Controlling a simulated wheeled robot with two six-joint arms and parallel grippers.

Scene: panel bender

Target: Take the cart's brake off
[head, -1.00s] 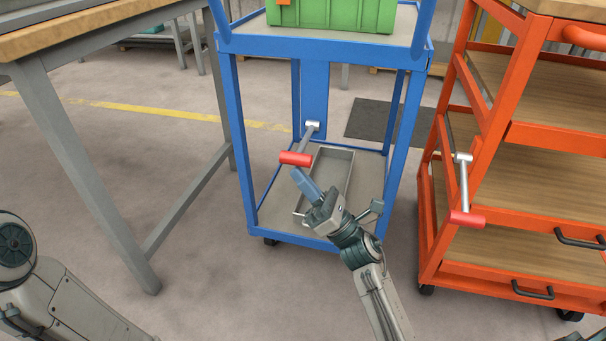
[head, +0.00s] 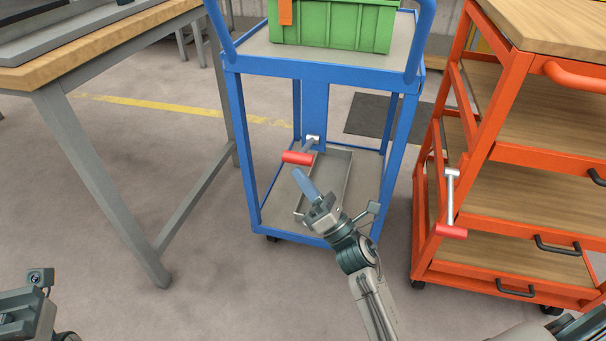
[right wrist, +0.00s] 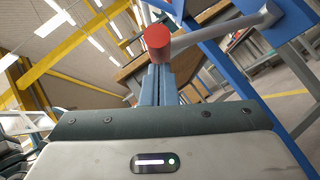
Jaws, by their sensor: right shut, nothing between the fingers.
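The blue cart (head: 233,130) stands ahead, with a green crate on its top shelf. Its brake lever is a grey rod with a red grip (head: 297,158), pivoted on the blue rear panel (head: 314,105) and sticking out toward me. My right gripper (head: 300,174) is shut and empty, its fingertips just under the red grip. In the right wrist view the red grip (right wrist: 157,41) sits right at the fingertips (right wrist: 158,70); they look touching or nearly so. The rod there runs right to the blue panel. My left arm shows at lower left, but its fingers do not.
An orange cart (head: 480,160) with a similar red-gripped lever (head: 451,231) stands close on the right. A wood-topped bench (head: 130,40) is on the left. A grey tray (head: 335,185) lies on the blue cart's lower shelf. Floor is open between bench and cart.

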